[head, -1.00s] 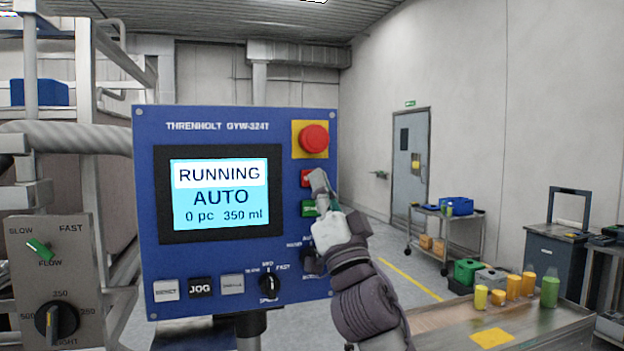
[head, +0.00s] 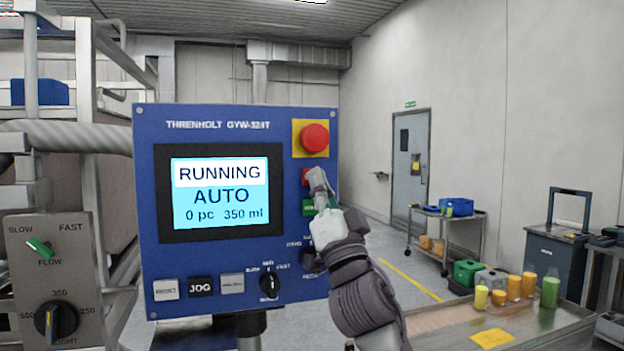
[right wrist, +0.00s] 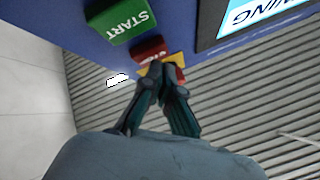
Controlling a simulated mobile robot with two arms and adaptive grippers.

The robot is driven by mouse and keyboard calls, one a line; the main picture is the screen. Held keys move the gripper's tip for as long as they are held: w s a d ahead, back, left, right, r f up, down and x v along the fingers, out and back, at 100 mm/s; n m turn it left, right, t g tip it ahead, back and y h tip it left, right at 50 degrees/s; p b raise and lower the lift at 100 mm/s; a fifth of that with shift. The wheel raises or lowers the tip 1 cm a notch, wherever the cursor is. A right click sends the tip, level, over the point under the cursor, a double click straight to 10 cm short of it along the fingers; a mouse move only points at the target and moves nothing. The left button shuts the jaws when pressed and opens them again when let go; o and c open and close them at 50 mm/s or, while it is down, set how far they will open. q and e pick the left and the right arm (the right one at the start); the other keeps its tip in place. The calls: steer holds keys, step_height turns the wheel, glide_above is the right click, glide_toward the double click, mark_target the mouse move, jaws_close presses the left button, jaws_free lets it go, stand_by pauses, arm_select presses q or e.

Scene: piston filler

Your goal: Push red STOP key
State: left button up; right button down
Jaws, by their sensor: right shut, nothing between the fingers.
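The red STOP key (head: 305,177) is on the right side of the blue control panel, below the emergency stop button and above the green START key (head: 308,207). My right gripper (head: 317,177) is shut and empty. Its fingertips are at the right edge of the STOP key and cover part of it. In the right wrist view the closed fingertips (right wrist: 158,68) are just by the red STOP key (right wrist: 149,50); I cannot tell whether they touch. The screen (head: 220,194) reads RUNNING, AUTO, 0 pc, 350 ml. My left gripper is not in view.
The red mushroom button (head: 314,137) on its yellow plate is close above the STOP key. A black selector knob (head: 270,283) is low on the panel. A table (head: 435,323) with several yellow, orange and green containers stands at right.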

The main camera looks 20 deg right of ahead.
steer(key=shift+w, duration=0.4)
stand_by(0.6)
steer(key=shift+s, duration=0.8)
steer(key=shift+s, duration=0.1)
steer(key=shift+s+d+p, duration=0.15)
steer(key=shift+s+p, duration=0.25)
steer(key=shift+s, duration=2)
